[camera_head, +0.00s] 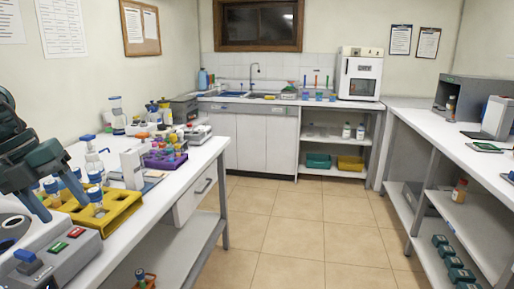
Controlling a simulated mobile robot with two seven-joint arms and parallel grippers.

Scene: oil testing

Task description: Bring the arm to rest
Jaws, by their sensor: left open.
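My left gripper (66,208) is at the left edge of the camera_head view, on a dark arm that comes in from the left. Its two blue-grey fingers are apart and point down over the yellow rack (122,212) on the left bench. Blue-capped bottles stand in the rack, one of them (97,203) close beside the fingers. I see nothing held between the fingers, though the overlap with the bottles makes contact hard to judge. My right gripper is not in view.
A grey device (62,262) with red and green buttons sits in front of the rack. A purple rack (165,162), a white box (132,168) and glassware stand further back on the left bench (150,205). The tiled floor (290,235) between the benches is clear.

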